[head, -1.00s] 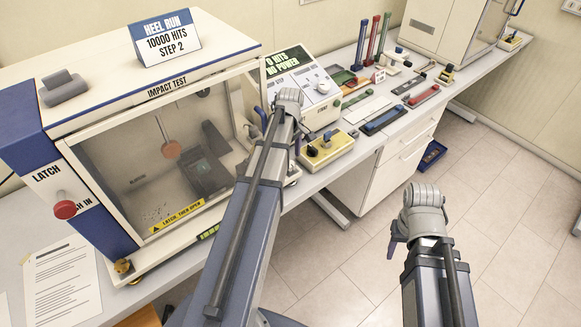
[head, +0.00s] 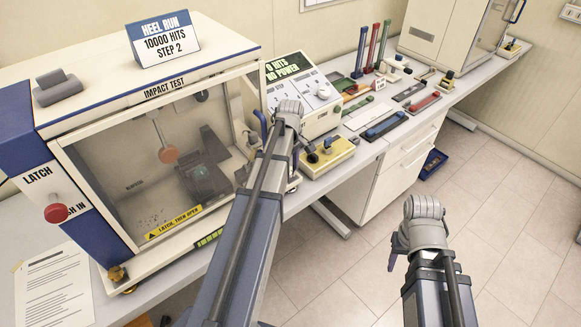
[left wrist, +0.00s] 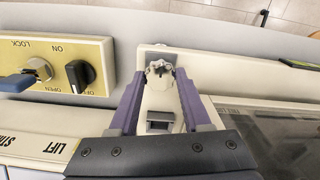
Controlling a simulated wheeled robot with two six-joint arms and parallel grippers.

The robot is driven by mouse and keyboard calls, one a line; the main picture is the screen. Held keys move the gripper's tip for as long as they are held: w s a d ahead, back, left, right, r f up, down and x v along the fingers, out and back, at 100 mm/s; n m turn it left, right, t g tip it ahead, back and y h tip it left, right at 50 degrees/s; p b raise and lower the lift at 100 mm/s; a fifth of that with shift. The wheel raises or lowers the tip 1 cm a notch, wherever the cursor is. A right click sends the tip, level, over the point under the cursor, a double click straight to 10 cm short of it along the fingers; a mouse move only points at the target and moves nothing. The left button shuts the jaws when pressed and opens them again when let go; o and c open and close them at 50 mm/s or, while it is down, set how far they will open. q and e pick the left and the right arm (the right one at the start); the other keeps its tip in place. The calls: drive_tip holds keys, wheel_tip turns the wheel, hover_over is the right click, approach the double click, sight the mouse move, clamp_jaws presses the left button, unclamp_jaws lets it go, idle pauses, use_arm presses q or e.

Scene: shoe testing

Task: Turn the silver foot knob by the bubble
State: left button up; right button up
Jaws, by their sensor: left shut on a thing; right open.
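In the left wrist view the silver foot knob (left wrist: 160,68) sits at the corner of the impact tester's base. The purple fingers of my left gripper (left wrist: 160,82) are on either side of it, shut on it. In the head view my left wrist (head: 288,112) hides the fingertips and most of that corner. The bubble level, a green strip (head: 209,238), is on the tester's front base edge; its bubble is too small to read. My right gripper (head: 396,248) is open and empty over the floor.
The impact tester (head: 150,88) has a clear front door and a brass foot (head: 118,274) at front left. A yellow switch box (head: 328,158), with a blue-handled lock and black knob, stands beside my left gripper.

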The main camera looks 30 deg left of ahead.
use_arm(q)
clamp_jaws()
drive_tip(key=m, duration=0.6)
drive_tip(key=shift+m, duration=0.4)
drive_tip(key=m, duration=0.6)
drive_tip(key=shift+m, duration=0.4)
drive_tip(key=o, duration=0.8)
unclamp_jaws()
